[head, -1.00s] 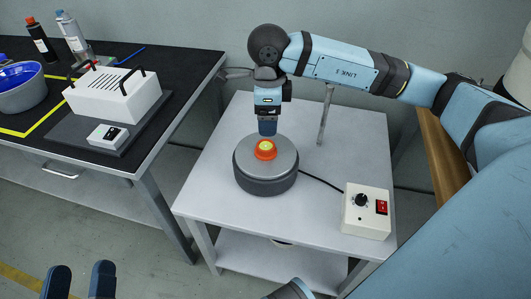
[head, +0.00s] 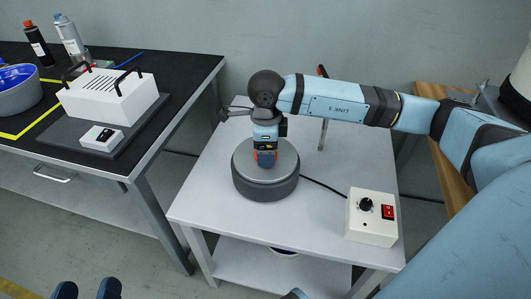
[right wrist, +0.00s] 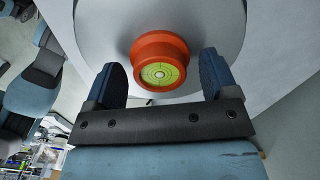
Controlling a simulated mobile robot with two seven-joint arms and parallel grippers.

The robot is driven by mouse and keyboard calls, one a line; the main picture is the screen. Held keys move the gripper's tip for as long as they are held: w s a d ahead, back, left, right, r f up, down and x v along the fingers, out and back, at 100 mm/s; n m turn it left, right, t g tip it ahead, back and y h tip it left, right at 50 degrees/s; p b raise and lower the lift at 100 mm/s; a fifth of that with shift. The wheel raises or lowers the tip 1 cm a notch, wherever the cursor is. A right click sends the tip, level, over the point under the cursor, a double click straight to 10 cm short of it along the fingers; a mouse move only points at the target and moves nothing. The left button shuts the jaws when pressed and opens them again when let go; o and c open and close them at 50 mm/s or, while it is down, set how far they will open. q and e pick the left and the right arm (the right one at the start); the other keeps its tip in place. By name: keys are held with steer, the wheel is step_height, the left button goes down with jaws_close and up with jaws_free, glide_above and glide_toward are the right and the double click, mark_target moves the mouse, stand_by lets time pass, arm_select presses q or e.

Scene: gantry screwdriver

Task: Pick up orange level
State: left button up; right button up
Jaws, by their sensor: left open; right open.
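The orange level is a small round orange piece with a yellow-green bubble face, seen in the right wrist view (right wrist: 160,73). It sits on a round grey turntable (head: 251,184) on the small table. In the head view only slivers of the orange level (head: 275,156) show behind my right gripper (head: 266,160). In the right wrist view my right gripper (right wrist: 164,75) is open, with one finger on each side of the level. Gaps show between the fingers and the level. My left gripper (head: 87,290) is open and empty at the lower left edge, away from the table.
A white control box (head: 371,218) with a black knob and red switch stands at the table's front right. A metal post (head: 324,132) stands behind the turntable. A black workbench (head: 185,75) at left holds a white box (head: 108,96), a bowl and bottles.

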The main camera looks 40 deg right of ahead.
steer(key=c, duration=1)
steer(key=shift+r, duration=0.1)
